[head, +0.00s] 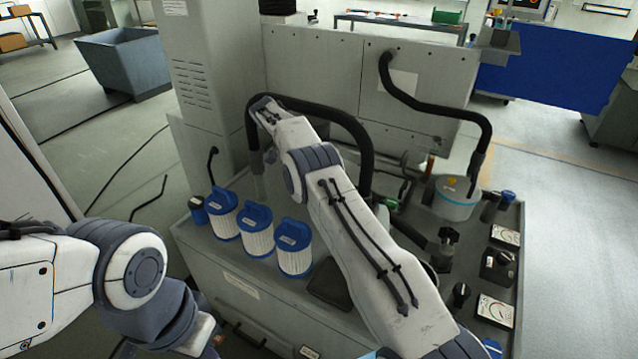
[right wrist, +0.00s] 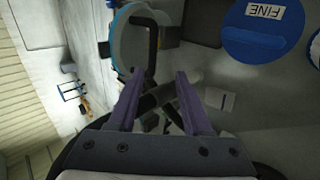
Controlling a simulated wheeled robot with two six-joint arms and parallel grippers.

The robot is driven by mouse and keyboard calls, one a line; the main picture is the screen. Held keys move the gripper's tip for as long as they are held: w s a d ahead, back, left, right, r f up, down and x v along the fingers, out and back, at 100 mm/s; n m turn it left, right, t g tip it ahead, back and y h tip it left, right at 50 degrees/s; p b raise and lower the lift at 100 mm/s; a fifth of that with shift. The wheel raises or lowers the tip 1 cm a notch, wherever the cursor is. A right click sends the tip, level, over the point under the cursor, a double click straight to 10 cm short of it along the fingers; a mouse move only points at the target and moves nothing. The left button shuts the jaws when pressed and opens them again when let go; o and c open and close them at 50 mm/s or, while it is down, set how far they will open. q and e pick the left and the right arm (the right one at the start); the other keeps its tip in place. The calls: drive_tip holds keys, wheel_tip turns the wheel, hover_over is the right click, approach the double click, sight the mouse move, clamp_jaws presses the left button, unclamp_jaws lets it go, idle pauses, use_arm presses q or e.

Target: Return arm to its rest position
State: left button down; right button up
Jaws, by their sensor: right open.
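My right arm (head: 345,225) reaches from the bottom right of the head view up over the grey machine bench, its far end near the black hose. In the right wrist view my right gripper (right wrist: 160,73) has two purple fingers spread apart with nothing clamped between them. A black bent handle or hose (right wrist: 152,45) and a pale round thing with a blue rim (right wrist: 125,40) show just beyond the fingertips. I cannot make out the right gripper's fingers in the head view. My left arm (head: 95,270) is at the lower left; its gripper is not visible.
Three white filter cartridges with blue caps (head: 256,217) stand on the bench left of my right arm. A thick black hose (head: 345,122) arches behind it. A clear container (head: 456,198), knobs and gauges (head: 497,308) are on the right. A blue cap labelled FINE (right wrist: 262,28) is near the gripper.

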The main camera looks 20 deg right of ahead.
drive_tip(key=s+a+r+n+t+y, duration=0.1)
drive_tip(key=s+a+r+n+t, duration=0.15)
drive_tip(key=a, duration=0.35)
drive_tip(key=s+a+r+n+t, duration=0.1)
drive_tip(key=s+a+r+n, duration=0.3)
drive_tip(key=a, duration=0.2)
drive_tip(key=s+a+r+n+t+y, duration=0.1)
drive_tip(key=s+a+r+n, duration=0.25)
drive_tip(key=a, duration=0.25)
drive_tip(key=s+a+n+y, duration=0.1)
drive_tip(key=s+n, duration=0.1)
drive_tip(key=s, duration=0.6)
drive_tip(key=s+a+f+n+t+y, duration=0.1)
drive_tip(key=s+n, duration=0.2)
drive_tip(key=s, duration=0.6)
drive_tip(key=s+a+n+t+y+p, duration=0.1)
drive_tip(key=s+n+y, duration=0.1)
drive_tip(key=s, duration=0.6)
drive_tip(key=shift+s+f+n, duration=0.35)
drive_tip(key=shift+s+n, duration=0.05)
drive_tip(key=shift+n, duration=0.1)
